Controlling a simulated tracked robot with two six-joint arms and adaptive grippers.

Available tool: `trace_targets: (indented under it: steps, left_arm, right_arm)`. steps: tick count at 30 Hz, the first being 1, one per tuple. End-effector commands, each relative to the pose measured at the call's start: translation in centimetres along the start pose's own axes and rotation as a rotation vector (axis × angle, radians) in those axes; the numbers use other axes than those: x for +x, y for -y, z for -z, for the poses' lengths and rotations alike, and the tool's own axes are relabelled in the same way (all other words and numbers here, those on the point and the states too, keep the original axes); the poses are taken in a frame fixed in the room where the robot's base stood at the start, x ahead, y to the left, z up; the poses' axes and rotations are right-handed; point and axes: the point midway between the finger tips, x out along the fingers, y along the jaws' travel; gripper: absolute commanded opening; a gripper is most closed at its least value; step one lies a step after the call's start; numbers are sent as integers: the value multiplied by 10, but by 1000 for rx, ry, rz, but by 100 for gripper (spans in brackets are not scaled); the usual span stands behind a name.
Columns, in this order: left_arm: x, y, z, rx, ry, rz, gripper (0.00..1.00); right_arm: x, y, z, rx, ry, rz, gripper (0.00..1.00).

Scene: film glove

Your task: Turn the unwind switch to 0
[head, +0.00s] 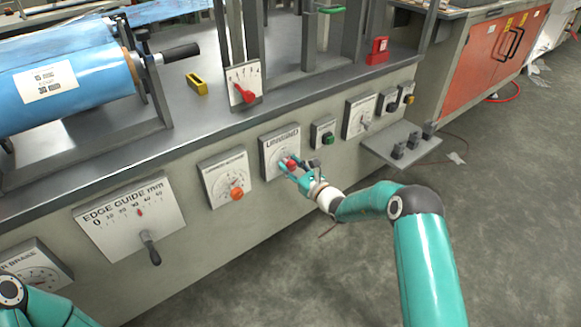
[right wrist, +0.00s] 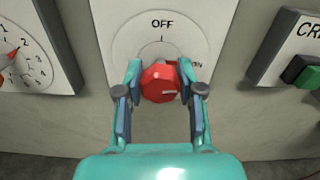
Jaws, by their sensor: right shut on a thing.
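The unwind switch is a red knob (right wrist: 160,84) on a pale plate (head: 279,140) on the machine's front. In the right wrist view, the dial (right wrist: 161,24) reads OFF at the top and ON at the right, partly hidden; no 0 shows. The white line on the knob lies level, to the right of its middle. My right gripper (head: 289,170) is at this plate, its two fingers (right wrist: 160,86) on either side of the knob and shut on it. My left gripper is out of view; only part of my left arm shows at the bottom left.
Right of the switch are a small box with a green button (head: 327,139) and a dial plate (head: 360,114). Left are a dial with an orange knob (head: 237,193) and the edge guide plate (head: 130,214). A grey shelf (head: 419,147) juts out at right. Open floor lies below.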

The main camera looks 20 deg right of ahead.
Motion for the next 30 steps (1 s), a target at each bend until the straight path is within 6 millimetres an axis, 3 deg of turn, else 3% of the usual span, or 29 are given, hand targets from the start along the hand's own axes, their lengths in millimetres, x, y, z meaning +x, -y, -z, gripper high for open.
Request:
trace_targets:
  steps: [30]
  left_arm:
    - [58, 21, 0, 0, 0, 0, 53]
  right_arm:
    - [0, -5, 7, -908, -1, -3, 3]
